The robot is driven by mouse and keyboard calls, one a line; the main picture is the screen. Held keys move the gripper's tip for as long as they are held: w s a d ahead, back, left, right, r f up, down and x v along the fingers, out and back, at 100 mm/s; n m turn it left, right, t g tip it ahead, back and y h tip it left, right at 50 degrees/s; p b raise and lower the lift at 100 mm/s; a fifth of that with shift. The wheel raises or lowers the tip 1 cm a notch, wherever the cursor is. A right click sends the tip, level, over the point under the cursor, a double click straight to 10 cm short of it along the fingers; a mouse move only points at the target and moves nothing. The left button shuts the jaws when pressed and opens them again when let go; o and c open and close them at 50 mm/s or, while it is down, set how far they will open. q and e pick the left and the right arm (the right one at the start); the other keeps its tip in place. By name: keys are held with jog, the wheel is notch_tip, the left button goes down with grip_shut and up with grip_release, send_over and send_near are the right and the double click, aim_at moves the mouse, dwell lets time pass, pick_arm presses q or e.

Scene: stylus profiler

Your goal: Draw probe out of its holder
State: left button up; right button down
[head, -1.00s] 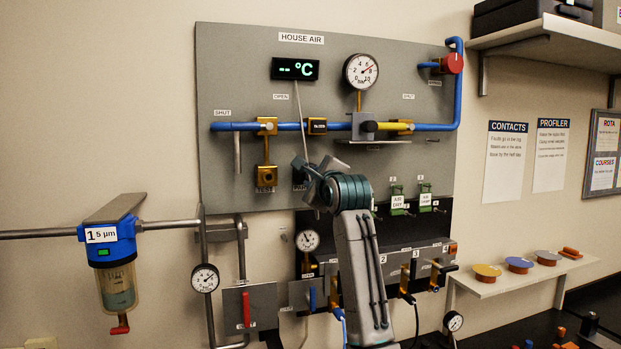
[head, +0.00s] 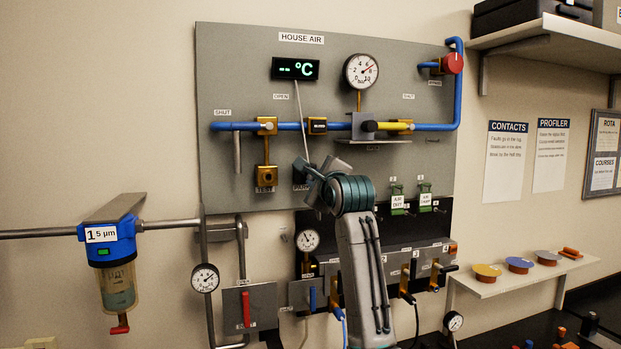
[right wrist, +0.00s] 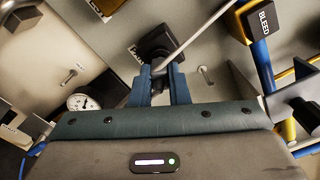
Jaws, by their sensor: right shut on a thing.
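My right gripper (head: 310,172) is at the lower middle of the grey panel, below the pipe. It also shows in the right wrist view (right wrist: 164,80), with its blue fingers shut on the probe. The probe's body is mostly hidden between the fingers. Its thin grey lead (right wrist: 203,36) leaves the fingers up and to the right; in the head view the lead (head: 302,120) runs up to the temperature display (head: 295,69). A black holder block (right wrist: 158,40) on the panel is just beyond the fingertips. I cannot tell whether the probe is still seated in it. My left gripper is not in view.
A blue pipe (head: 342,127) with brass valves crosses the panel above my gripper. A brass test fitting (head: 265,177) is to its left, green clips (head: 397,200) to its right. A gauge (head: 307,241) and valve handles are below. A filter (head: 114,268) hangs at the left.

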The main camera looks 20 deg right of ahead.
jog(key=shift+s, duration=0.2)
jog(key=shift+s, duration=1.45)
jog(key=shift+s+d+r, duration=0.1)
jog(key=shift+s+r, duration=0.4)
jog(key=shift+s, duration=0.35)
jog(key=shift+s+r, duration=0.55)
jog(key=shift+s, duration=0.25)
jog(key=shift+s+d+r, duration=0.1)
jog(key=shift+s+r, duration=0.4)
jog(key=shift+s, duration=0.35)
jog(key=shift+f, duration=0.1)
